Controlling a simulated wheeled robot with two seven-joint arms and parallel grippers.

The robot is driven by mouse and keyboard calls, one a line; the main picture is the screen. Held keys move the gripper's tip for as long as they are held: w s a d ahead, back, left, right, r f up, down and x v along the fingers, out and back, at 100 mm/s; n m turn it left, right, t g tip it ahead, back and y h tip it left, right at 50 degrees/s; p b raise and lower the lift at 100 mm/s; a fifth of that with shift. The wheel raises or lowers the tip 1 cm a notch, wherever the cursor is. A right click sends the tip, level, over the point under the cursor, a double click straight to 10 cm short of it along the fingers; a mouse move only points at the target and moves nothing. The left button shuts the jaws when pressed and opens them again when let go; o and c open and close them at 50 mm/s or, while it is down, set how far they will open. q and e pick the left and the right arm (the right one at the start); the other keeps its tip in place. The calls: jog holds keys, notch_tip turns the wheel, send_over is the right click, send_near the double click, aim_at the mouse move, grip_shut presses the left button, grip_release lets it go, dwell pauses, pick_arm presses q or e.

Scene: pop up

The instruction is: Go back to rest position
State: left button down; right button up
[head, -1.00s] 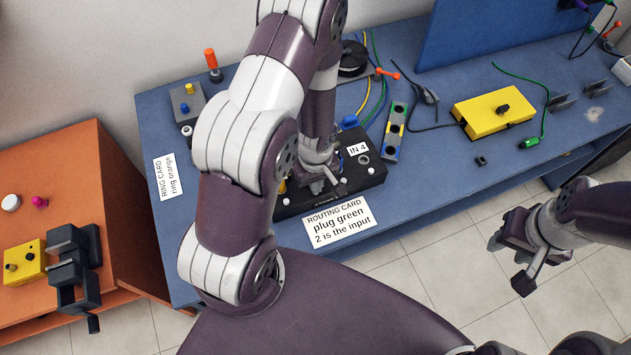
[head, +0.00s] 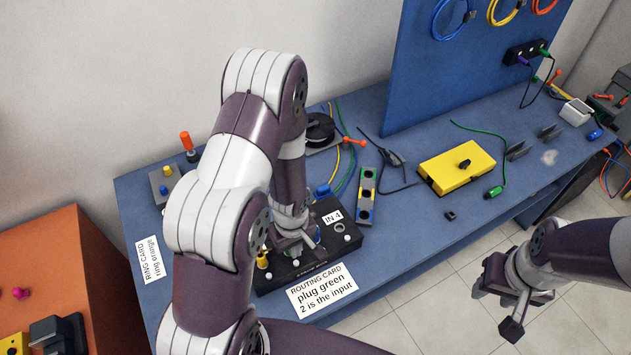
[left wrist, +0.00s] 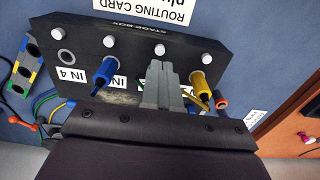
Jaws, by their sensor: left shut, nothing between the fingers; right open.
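My left gripper (head: 297,240) is over the black stage box (head: 335,249) on the blue table; my arm hides part of the box. In the left wrist view the shut fingers (left wrist: 161,85) are at the box face, between a blue plug (left wrist: 106,70) and a yellow plug (left wrist: 200,84), with nothing held. I cannot tell whether the fingers touch the box. My right gripper (head: 505,292) hangs open and empty over the floor, off the table's front edge.
A routing card (head: 322,290) lies before the box. A yellow box (head: 457,167), a green plug (head: 494,192) and a cable reel (head: 320,130) are on the table. A blue panel (head: 450,60) stands behind. An orange cabinet (head: 60,250) is at the left.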

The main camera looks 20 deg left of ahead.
pick_arm(q)
jog(key=shift+s+m, duration=0.2)
jog(key=shift+m, duration=0.4)
jog(key=s+d+r+m, duration=0.1)
jog(key=r+m, duration=0.3)
jog(key=r, duration=0.4)
jog(key=s+d+r+m+t+b, duration=0.1)
jog(key=s+r+m, duration=0.1)
jog(key=r+m, duration=0.3)
notch_tip(320, 180, up, 4)
jog(key=shift+s+d+r, duration=0.1)
jog(key=shift+s+d, duration=0.15)
jog(key=shift+s, duration=0.1)
jog(key=shift+s, duration=0.15)
